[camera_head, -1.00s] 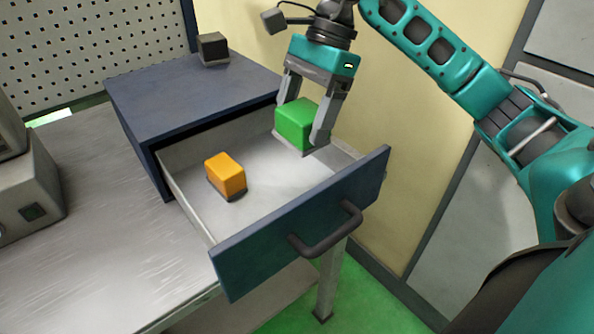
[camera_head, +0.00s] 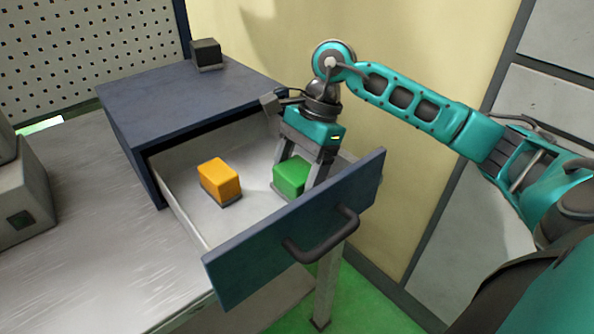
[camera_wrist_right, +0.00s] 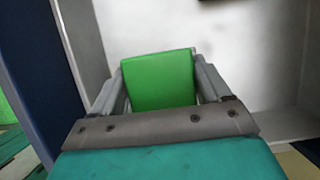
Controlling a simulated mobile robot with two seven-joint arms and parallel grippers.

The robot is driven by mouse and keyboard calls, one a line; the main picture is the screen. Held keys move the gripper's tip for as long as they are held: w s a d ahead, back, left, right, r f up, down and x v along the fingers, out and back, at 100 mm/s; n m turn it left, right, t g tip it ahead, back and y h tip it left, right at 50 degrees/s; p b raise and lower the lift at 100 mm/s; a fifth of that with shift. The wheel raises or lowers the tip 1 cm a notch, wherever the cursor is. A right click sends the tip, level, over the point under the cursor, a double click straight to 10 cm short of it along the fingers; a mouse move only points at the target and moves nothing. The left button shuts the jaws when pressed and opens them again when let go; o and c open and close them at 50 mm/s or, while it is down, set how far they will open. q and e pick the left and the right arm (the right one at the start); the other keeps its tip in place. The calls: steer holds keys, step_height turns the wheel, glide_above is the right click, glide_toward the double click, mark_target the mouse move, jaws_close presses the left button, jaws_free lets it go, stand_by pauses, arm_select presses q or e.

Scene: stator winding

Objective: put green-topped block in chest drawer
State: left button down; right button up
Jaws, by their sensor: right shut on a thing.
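The green-topped block (camera_head: 291,175) is inside the open chest drawer (camera_head: 278,243), in its right part near the front panel. My right gripper (camera_head: 300,172) is shut on the block, with its fingers on two opposite sides. In the right wrist view the green block (camera_wrist_right: 160,80) sits between the gripper's fingers (camera_wrist_right: 160,88). The block appears low, at or close to the drawer floor; I cannot tell whether it touches it. My left gripper is not in view.
An orange-topped block (camera_head: 219,180) stands in the drawer's left part. A dark block (camera_head: 206,54) stands on top of the blue chest (camera_head: 190,95). The drawer's front panel has a dark handle (camera_head: 322,235). Drawer floor between the two blocks is free.

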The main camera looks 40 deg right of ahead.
steer(key=shift+f, duration=0.1)
steer(key=o, duration=1.3)
steer(key=v, duration=1.2)
steer(key=shift+p, duration=0.4)
steer(key=shift+a, duration=0.1)
